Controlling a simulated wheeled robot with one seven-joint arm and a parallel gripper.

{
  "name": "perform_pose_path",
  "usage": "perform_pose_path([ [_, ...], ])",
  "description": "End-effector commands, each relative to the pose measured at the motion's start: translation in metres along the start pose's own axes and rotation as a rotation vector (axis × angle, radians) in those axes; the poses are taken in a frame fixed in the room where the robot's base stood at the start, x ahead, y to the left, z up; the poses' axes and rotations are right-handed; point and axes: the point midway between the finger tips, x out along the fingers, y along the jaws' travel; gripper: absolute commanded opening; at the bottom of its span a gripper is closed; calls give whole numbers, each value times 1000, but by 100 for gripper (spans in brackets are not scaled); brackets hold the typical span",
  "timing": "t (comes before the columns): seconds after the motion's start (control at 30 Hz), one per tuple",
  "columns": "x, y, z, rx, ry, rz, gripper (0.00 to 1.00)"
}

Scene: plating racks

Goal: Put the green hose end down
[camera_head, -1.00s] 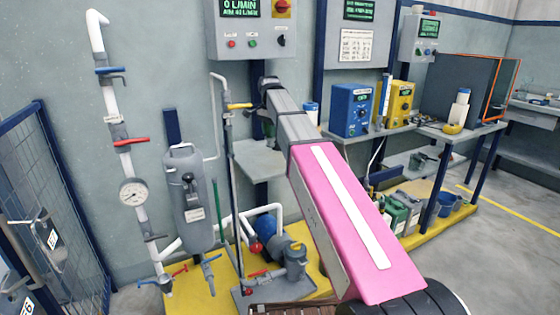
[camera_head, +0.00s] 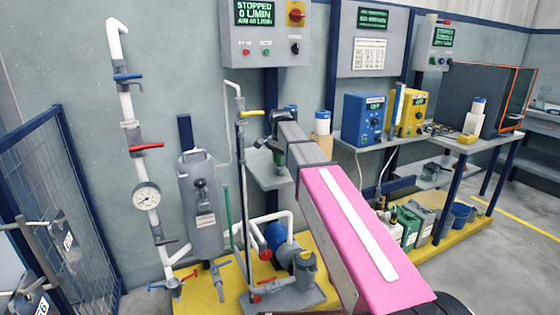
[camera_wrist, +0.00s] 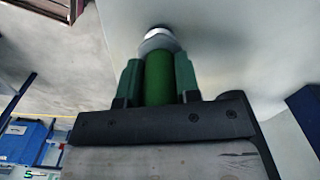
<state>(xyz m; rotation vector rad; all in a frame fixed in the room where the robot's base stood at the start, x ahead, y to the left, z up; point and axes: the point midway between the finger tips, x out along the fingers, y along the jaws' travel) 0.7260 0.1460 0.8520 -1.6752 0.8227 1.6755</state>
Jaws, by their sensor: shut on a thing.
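The green hose end (camera_wrist: 158,78) is a green cylinder with a pale metal tip. In the wrist view it stands between the two green finger pads of my gripper (camera_wrist: 158,82), which is shut on it. The metal tip sticks out past the pads against a plain pale surface; I cannot tell whether it touches that surface. In the head view my gripper (camera_head: 279,148) is small and partly hidden by my pink arm, near the small grey wall shelf. The hose end cannot be made out clearly there.
The small grey shelf (camera_head: 265,172) is beside my gripper. A white pipe with a gauge (camera_head: 146,197) and a grey tank (camera_head: 200,210) stand to the left. The blue box (camera_head: 366,118) and yellow box (camera_head: 411,113) sit on the bench at right. A pump (camera_head: 283,247) is below.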

Motion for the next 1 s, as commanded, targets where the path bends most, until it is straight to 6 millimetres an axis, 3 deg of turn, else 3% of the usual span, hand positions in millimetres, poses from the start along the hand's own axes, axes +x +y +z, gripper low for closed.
perform_pose_path([
  [0.27, 2, 0, 0, 0, 0, 0, 2],
  [0.3, 2, 0, 0, 0, 0, 0, 37],
  [0.37, 2, 0, 0, 0, 0, 0, 56],
  [0.77, -3, 0, 0, 0, 0, -1, 56],
  [1.0, -39, -1, -1, 0, 1, -2, 56],
])
